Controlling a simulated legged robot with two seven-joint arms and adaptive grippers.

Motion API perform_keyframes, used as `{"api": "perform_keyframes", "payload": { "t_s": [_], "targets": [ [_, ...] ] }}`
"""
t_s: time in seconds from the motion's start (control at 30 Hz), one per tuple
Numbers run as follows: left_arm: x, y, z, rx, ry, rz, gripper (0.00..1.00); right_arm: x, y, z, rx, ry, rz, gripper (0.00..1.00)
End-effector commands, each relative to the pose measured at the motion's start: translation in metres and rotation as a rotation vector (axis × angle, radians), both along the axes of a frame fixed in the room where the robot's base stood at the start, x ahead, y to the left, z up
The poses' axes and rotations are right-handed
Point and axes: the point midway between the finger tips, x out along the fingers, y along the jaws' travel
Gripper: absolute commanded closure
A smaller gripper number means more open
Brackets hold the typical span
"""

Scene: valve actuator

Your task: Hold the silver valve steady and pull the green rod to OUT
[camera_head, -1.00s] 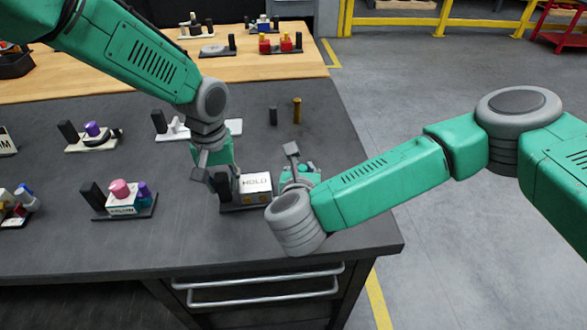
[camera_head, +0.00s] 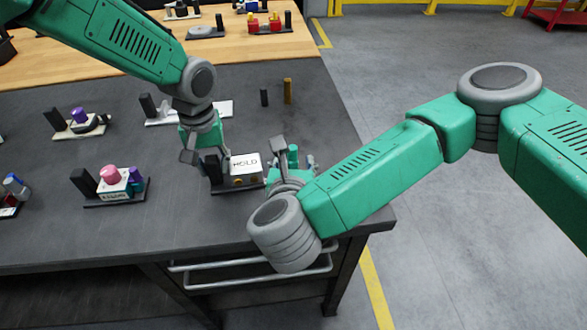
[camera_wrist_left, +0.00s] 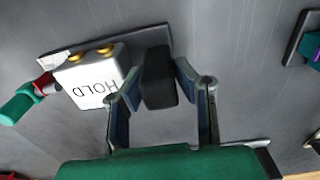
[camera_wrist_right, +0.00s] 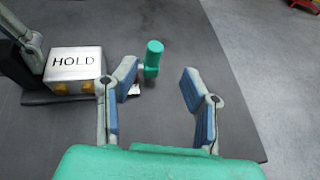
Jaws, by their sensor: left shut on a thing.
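The silver valve (camera_head: 246,167) is a boxy block marked HOLD on a dark base at the table's front right. It also shows in the left wrist view (camera_wrist_left: 91,85) and the right wrist view (camera_wrist_right: 75,63). My left gripper (camera_wrist_left: 156,72) is shut on the black upright block (camera_wrist_left: 158,80) beside the valve. The green rod (camera_wrist_right: 152,58) sticks out from the valve's other side; a red section shows by the valve in the left wrist view (camera_wrist_left: 44,84). My right gripper (camera_wrist_right: 158,80) is open, its fingers around the near side of the rod's end, apart from it.
A similar fixture with a pink knob (camera_head: 110,175) stands to the left. Black and brown pegs (camera_head: 287,91) stand behind the valve. The table's front and right edges are close to my right arm. Bare tabletop lies between the fixtures.

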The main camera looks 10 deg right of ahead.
Motion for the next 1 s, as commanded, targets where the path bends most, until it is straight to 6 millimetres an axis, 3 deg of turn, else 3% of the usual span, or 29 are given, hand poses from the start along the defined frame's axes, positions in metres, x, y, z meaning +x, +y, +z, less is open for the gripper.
{"api": "perform_keyframes", "payload": {
  "t_s": [0.07, 0.3, 0.97, 1.0],
  "targets": [
    [-0.002, 0.001, -0.003, 0.002, 0.006, 0.0, 1.0, -0.018, 0.005, 0.008, 0.002, 0.0, 0.008, 0.61],
    [-0.002, 0.0, -0.003, 0.002, 0.005, 0.0, 1.0, -0.032, 0.013, 0.014, 0.008, 0.002, 0.022, 0.61],
    [-0.001, 0.0, -0.003, 0.002, 0.004, 0.0, 1.0, -0.039, 0.007, 0.016, 0.001, 0.0, -0.001, 0.61],
    [-0.001, 0.0, -0.003, 0.002, 0.004, 0.0, 0.69, -0.039, 0.007, 0.016, 0.001, 0.0, -0.001, 0.61]
  ]
}}
